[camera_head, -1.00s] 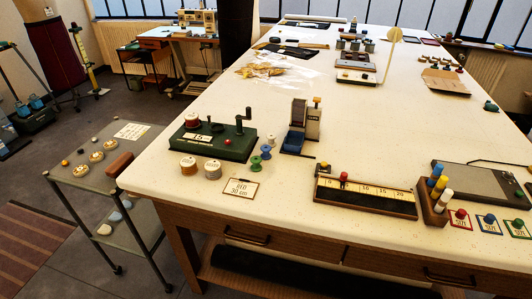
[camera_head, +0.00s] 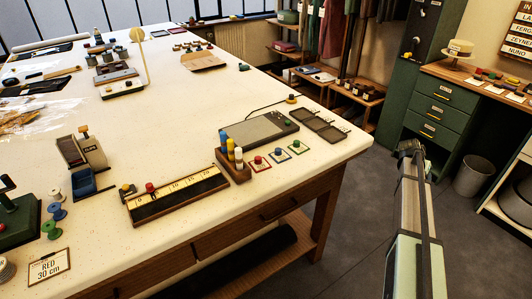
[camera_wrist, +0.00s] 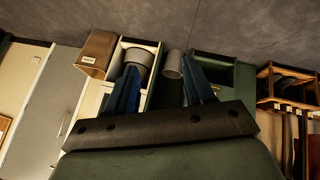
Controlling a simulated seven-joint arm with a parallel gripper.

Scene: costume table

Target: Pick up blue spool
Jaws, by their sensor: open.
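The blue spool (camera_head: 57,212) stands upright on the white table at the left of the head view. A white spool (camera_head: 55,193) stands just behind it and a green spool (camera_head: 51,229) just in front. My gripper (camera_wrist: 162,66) shows in the wrist view with its two dark blue fingers spread apart and nothing between them. My arm is at the right of the head view, off the table's right side and far from the spools. The wrist view shows furniture across the room and no spool.
A dark green winding device (camera_head: 18,222) stands left of the spools. A card reading RED 30 cm (camera_head: 48,267) lies in front. A tape holder (camera_head: 83,152) and a ruler block (camera_head: 178,194) stand to the right. A waste bin (camera_head: 472,175) and green drawers (camera_head: 440,110) are beyond my arm.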

